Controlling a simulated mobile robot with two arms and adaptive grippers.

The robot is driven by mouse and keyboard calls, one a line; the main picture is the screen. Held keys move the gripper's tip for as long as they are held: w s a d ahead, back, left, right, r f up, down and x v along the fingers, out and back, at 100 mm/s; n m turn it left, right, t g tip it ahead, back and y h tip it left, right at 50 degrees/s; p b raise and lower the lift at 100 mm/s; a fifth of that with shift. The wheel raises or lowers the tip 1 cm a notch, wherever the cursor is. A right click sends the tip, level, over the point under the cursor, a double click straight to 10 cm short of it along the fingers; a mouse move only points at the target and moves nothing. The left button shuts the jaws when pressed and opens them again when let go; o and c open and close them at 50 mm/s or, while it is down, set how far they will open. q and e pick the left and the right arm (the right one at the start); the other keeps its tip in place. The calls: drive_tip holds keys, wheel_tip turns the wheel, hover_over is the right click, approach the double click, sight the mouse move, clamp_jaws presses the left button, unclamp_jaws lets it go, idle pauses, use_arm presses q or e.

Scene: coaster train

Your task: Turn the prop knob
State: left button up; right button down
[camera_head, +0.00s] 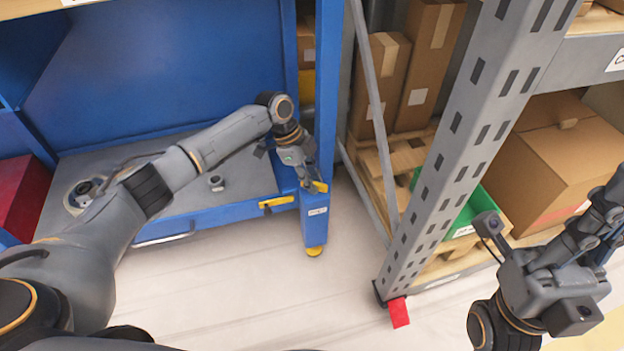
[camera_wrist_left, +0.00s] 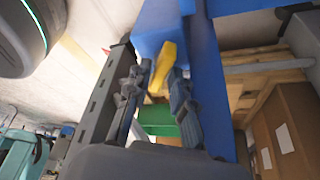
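The yellow prop knob (camera_head: 320,187) sits on the blue box at the foot of the blue upright. It also shows in the left wrist view (camera_wrist_left: 162,68), in front of the blue surface. My left gripper (camera_head: 314,183) reaches down to it from the upper left.
A blue bench with a grey top (camera_head: 235,180) is left of the upright, with a yellow handle (camera_head: 276,203) on its front. A grey perforated rack post (camera_head: 470,140) stands to the right, before cartons (camera_head: 562,155) and a green bin (camera_head: 468,213). The floor (camera_head: 260,285) in front is clear.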

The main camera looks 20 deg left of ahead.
use_arm(q)
drive_tip(key=shift+c, duration=0.4)
clamp_jaws()
